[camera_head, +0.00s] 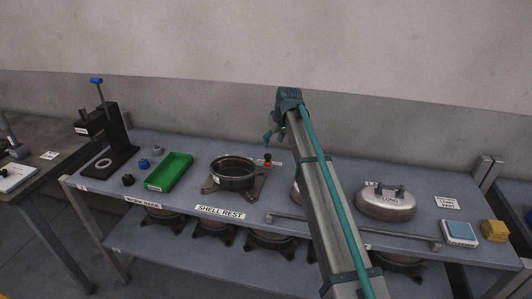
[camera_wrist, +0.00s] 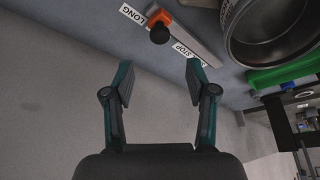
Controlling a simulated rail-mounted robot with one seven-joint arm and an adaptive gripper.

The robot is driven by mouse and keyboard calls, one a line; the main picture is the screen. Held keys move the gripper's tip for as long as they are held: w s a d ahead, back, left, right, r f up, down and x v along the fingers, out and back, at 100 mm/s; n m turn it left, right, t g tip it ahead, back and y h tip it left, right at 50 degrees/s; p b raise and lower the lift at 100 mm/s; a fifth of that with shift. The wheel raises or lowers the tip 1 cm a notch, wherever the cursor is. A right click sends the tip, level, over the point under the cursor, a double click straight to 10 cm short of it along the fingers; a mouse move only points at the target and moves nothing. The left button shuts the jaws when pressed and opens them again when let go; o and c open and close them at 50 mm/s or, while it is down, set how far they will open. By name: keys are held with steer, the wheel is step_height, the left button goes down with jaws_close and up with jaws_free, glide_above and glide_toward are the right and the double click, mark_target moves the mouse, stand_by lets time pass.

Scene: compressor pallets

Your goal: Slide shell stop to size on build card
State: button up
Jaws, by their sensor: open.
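The shell stop is an orange block with a black knob (camera_head: 267,158), standing behind the round shell in the head view. In the wrist view the orange stop (camera_wrist: 160,22) sits on a pale metal strip (camera_wrist: 190,38) near the end by a "LONG" label (camera_wrist: 138,14); a "STOP" label (camera_wrist: 183,51) lies along the strip. My gripper (camera_head: 273,139) is open and empty, a little behind and above the stop. In the wrist view my gripper (camera_wrist: 158,74) has its fingers apart, not touching the stop. A white card (camera_head: 447,203) at the right seems to read "LONG PART".
The dark shell (camera_head: 233,172) sits on a footed rest, close to the stop; its rim shows in the wrist view (camera_wrist: 272,30). A green tray (camera_head: 168,172) and a black press (camera_head: 112,130) stand left. A metal dome marked "LONG" (camera_head: 385,206) stands right.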

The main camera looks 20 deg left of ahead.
mark_target(268, 155)
steer(key=p+x, duration=0.1)
steer(key=x, duration=0.8)
steer(key=shift+f+p, duration=0.3)
steer(key=shift+p, duration=0.1)
steer(key=shift+c, duration=0.2)
jaws_close()
